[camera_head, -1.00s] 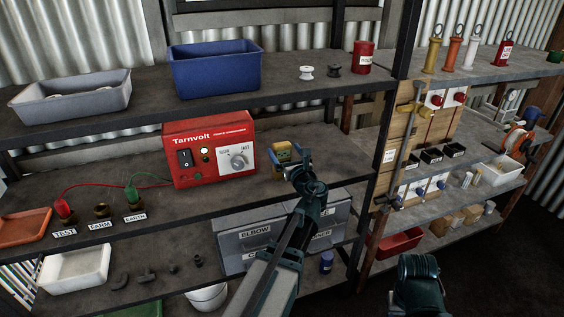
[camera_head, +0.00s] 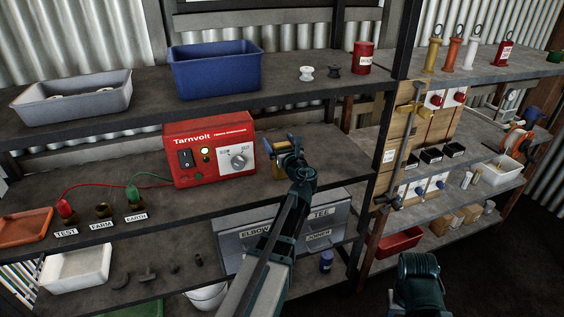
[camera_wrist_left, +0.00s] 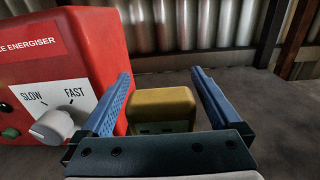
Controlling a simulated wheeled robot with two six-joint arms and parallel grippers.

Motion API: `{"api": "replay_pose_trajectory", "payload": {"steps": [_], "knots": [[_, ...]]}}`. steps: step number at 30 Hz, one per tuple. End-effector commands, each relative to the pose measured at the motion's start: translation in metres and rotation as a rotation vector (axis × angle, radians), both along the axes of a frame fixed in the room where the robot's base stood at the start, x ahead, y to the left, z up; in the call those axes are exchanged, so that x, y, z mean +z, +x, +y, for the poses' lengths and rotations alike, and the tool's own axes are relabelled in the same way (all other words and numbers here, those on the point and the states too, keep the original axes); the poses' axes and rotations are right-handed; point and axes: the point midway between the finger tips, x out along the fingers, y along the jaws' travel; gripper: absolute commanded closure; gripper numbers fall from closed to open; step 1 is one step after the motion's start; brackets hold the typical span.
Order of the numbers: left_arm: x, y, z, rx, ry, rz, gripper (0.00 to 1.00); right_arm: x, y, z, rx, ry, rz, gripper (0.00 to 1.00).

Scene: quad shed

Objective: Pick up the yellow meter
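The yellow meter (camera_head: 281,147) stands on the middle shelf, just right of the red Tarnvolt energiser (camera_head: 210,150). My left gripper (camera_head: 283,151) reaches it from the front and partly hides it in the head view. In the left wrist view, the meter's yellow top (camera_wrist_left: 162,105) sits between the two blue fingers of the open left gripper (camera_wrist_left: 161,75). A gap shows on the right side; the left finger is closer to the meter. The meter's lower part is hidden behind the gripper body. My right gripper's fingers are not in view.
The energiser and its dial (camera_wrist_left: 52,126) stand close beside the left finger. Above is a shelf with a blue bin (camera_head: 215,70). Below are grey labelled boxes (camera_head: 325,225). The shelf right of the meter is clear up to the dark upright post.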

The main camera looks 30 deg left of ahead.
Motion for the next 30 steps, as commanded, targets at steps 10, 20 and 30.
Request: {"api": "replay_pose_trajectory", "payload": {"steps": [10, 20, 30], "knots": [[0.0, -0.0001, -0.0003, 0.0, 0.0, 0.0, 0.67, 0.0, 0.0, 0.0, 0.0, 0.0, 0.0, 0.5], [0.0001, 0.0, -0.0004, 0.0, 0.0, 0.0, 1.0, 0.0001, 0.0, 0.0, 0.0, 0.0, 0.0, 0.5], [0.0019, 0.0, -0.0006, 0.0, 0.0, 0.0, 1.0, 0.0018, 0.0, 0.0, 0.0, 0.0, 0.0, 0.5]]}}
